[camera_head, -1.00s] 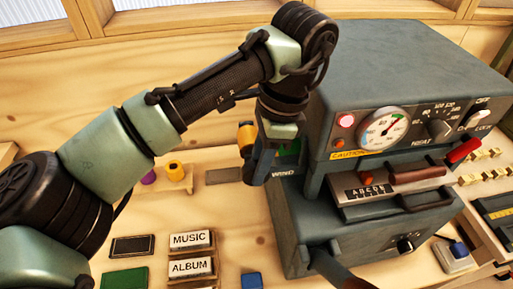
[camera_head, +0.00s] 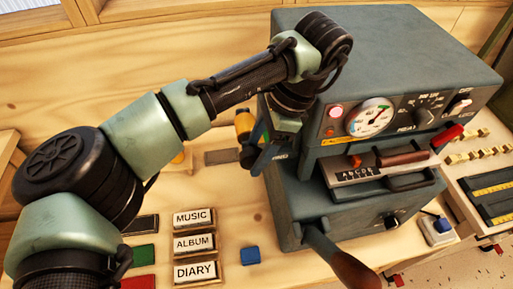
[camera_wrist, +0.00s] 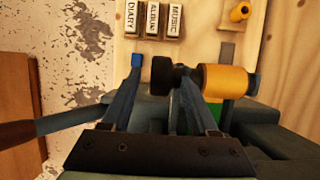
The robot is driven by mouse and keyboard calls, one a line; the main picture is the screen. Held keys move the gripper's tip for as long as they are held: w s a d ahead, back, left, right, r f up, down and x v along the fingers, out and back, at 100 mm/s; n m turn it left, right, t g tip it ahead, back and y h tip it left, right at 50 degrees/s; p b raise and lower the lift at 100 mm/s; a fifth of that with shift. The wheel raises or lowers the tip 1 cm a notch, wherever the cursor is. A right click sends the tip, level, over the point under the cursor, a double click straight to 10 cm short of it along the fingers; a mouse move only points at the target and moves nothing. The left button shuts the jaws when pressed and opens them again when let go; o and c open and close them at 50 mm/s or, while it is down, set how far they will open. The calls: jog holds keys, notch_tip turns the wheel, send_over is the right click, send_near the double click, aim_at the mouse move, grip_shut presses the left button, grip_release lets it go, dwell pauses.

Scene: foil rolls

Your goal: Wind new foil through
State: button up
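The grey foil machine (camera_head: 390,60) fills the right of the head view, with a partly covered "WIND" label on its left side. A gold foil roll (camera_wrist: 228,80) sits at that side; it also shows in the head view (camera_head: 244,124). A black knob (camera_wrist: 163,75) is in line with the roll. My gripper (camera_wrist: 162,92) is at the machine's left side, its fingers apart with the knob between or just beyond them. Contact cannot be told. It covers part of the side in the head view (camera_head: 258,158).
Label blocks MUSIC (camera_head: 194,217), ALBUM (camera_head: 194,242) and DIARY (camera_head: 195,271) lie on the wooden bench beside a small blue block (camera_head: 250,256). A wood-handled lever (camera_head: 345,262) sticks out at the machine's front.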

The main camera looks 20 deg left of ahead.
notch_tip(320, 180, up, 10)
jog(key=shift+r+p, duration=0.1)
jog(key=shift+p, duration=0.2)
dwell(0.3)
dwell(0.4)
